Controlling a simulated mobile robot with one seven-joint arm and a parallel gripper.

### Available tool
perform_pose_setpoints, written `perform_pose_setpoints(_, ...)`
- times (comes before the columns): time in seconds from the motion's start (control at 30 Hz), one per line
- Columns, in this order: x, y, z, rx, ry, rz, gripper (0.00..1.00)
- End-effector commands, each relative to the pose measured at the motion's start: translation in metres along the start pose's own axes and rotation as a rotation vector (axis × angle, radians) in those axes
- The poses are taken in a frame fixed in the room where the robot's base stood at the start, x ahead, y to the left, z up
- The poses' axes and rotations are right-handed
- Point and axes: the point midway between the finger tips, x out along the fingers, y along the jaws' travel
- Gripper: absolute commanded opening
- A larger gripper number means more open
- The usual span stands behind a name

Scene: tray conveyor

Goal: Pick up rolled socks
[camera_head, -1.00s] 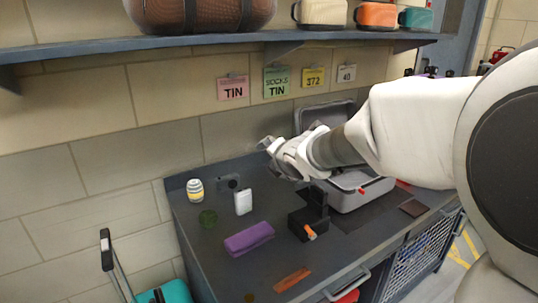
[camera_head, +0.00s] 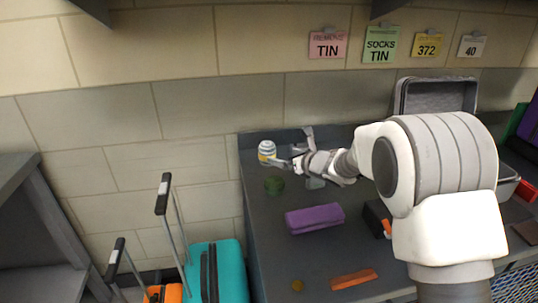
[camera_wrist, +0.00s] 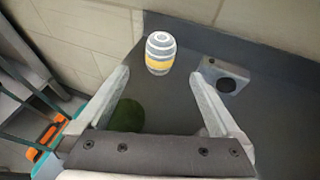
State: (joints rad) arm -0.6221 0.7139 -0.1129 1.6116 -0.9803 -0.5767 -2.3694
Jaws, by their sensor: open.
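The rolled socks (camera_head: 267,152), a small upright roll with white, grey and yellow bands, stand near the far left corner of the dark counter. They also show in the wrist view (camera_wrist: 160,53), just beyond the fingertips and between their lines. My gripper (camera_head: 291,147) is open and empty, close to the right of the socks in the head view. In the wrist view its two fingers (camera_wrist: 160,75) are spread wide. I cannot tell whether a finger touches the socks. An open grey tin (camera_head: 436,95) stands behind my arm, its lower part mostly hidden.
A dark green round thing (camera_head: 274,185) lies near the socks, partly under my left finger in the wrist view. A grey box with a round dark face (camera_wrist: 224,76) stands right of the socks. A purple case (camera_head: 315,218) lies nearer. The wall is close behind.

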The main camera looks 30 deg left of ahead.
Motion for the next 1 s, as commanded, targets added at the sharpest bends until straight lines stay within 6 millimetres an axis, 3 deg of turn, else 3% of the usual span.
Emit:
perform_pose_setpoints(0.1, 0.023, 0.0, -0.001, 0.002, 0.0, 0.001, 1.0)
perform_pose_setpoints(0.4, 0.067, 0.0, -0.001, 0.003, 0.001, 0.0, 1.0)
perform_pose_setpoints(0.77, 0.086, 0.0, 0.0, 0.002, 0.002, 0.0, 1.0)
perform_pose_setpoints(1.0, 0.113, 0.001, 0.001, 0.002, 0.0, 0.001, 1.0)
